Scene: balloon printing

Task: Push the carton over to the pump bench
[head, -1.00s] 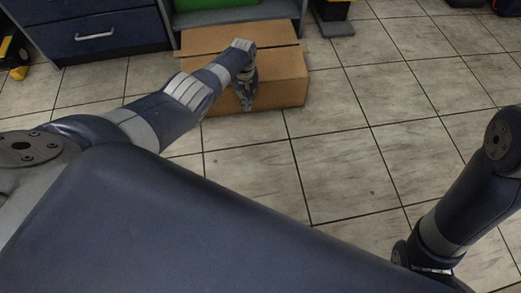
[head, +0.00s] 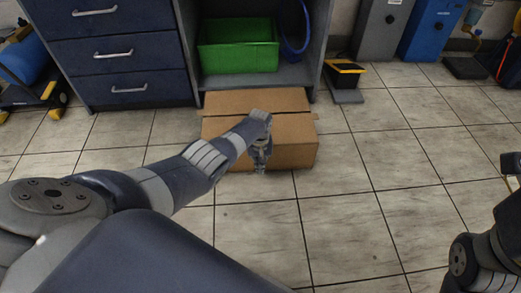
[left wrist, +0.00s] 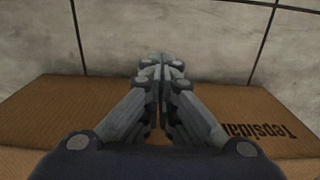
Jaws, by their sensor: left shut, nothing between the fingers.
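The brown cardboard carton (head: 293,148) lies on the tiled floor, close in front of an open-shelf unit. The carton (left wrist: 260,112) spans that view, with dark lettering at right. Contact is hard to tell. Part of my right arm shows at the lower right; its gripper is not seen. I cannot identify the pump bench.
A green bin (head: 238,50) sits on the shelf unit (head: 258,77) behind the carton. Blue drawers (head: 122,55) stand at left. A black and yellow pedal-like item (head: 345,75) is on the floor at right, near grey and blue cabinets (head: 433,25).

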